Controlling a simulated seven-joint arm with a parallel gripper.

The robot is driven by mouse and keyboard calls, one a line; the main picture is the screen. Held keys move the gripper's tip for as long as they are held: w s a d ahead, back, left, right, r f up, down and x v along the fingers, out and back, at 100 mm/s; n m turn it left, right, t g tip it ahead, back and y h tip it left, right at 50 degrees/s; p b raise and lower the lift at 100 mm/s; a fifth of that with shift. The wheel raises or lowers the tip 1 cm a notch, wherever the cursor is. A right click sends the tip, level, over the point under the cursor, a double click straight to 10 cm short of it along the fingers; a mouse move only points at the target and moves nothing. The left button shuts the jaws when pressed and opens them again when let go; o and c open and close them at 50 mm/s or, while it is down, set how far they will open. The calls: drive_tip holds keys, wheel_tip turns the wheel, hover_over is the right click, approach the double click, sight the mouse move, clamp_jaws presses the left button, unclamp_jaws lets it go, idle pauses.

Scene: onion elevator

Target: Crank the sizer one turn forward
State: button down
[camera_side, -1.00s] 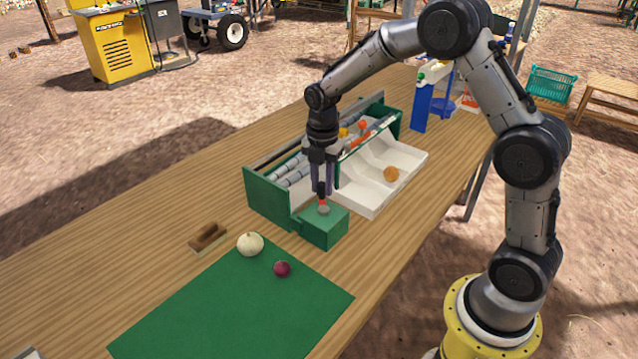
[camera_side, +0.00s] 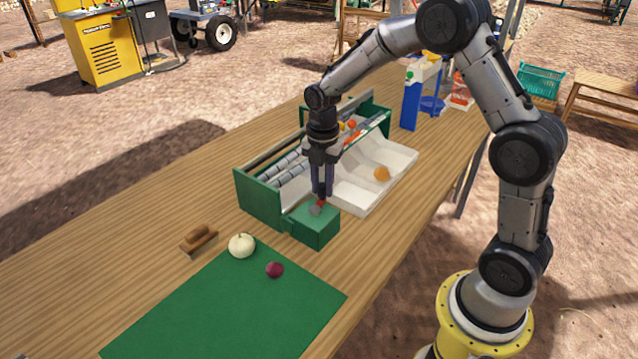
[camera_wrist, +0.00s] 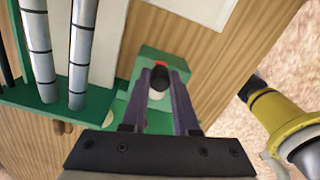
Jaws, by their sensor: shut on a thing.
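The sizer (camera_side: 262,203) is a green-walled box with grey rollers, standing on the wooden table. A green crank housing (camera_side: 316,230) sits at its near right corner. A crank with a red part (camera_side: 321,203) and a grey hub is on top of the housing. In the wrist view the fingers (camera_wrist: 159,78) close around the red and dark handle, with a pale hub just below. The fingers hide part of the handle.
A green mat (camera_side: 225,305), a white onion (camera_side: 241,245), a red onion (camera_side: 274,270) and a brown brush (camera_side: 199,240) lie in front. A blue stand (camera_side: 411,105) is at the back.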

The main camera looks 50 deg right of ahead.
drive_tip(key=shift+s+a+f, duration=0.1)
drive_tip(key=shift+s+a, duration=0.05)
drive_tip(key=shift+s, duration=0.05)
drive_tip(key=shift+s, duration=0.6)
drive_tip(key=shift+s+a, duration=0.25)
drive_tip(key=shift+s, duration=0.4)
idle(0.4)
drive_tip(key=shift+s+a, duration=0.45)
drive_tip(key=shift+a, duration=0.1)
